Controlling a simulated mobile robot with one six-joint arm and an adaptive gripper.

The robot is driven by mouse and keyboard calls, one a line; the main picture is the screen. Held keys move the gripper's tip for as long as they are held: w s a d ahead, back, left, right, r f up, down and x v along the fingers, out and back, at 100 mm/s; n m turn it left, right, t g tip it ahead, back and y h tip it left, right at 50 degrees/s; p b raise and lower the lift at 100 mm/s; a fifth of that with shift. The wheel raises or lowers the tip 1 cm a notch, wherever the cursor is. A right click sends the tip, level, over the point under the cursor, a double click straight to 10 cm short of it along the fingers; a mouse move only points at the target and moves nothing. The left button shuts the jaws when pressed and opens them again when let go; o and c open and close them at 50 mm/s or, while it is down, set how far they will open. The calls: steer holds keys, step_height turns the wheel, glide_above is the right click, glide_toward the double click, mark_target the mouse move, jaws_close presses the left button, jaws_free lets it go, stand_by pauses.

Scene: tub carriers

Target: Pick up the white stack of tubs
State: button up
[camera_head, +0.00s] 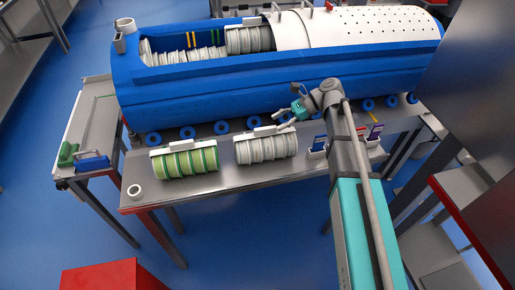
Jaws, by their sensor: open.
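The white stack of tubs (267,150) lies on its side on the metal table, in a carrier with a pale bar (268,130) along its top. My gripper (287,117) is open, just above and beyond the right part of this stack. Whether its fingers touch the bar cannot be told from this view. A green and cream stack of tubs (186,164) lies to the left in a similar carrier.
A big blue machine (240,85) on blue rollers stands behind the stacks, with more white tubs (250,39) in its open top. Small holders (318,149) stand right of the white stack. A white ring (134,191) lies at the table's left end.

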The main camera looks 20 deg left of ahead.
mark_target(267, 128)
steer(key=shift+s+a+f, duration=0.15)
steer(key=shift+a+f, duration=0.05)
steer(key=shift+a, duration=0.05)
steer(key=b+x, duration=0.2)
steer(key=x, duration=0.2)
steer(key=shift+f, duration=0.2)
steer(key=shift+s+a+f+b, duration=0.15)
steer(key=shift+s+a+b, duration=0.1)
steer(key=shift+a+b, duration=0.1)
steer(key=shift+c, duration=0.3)
jaws_close()
stand_by(0.3)
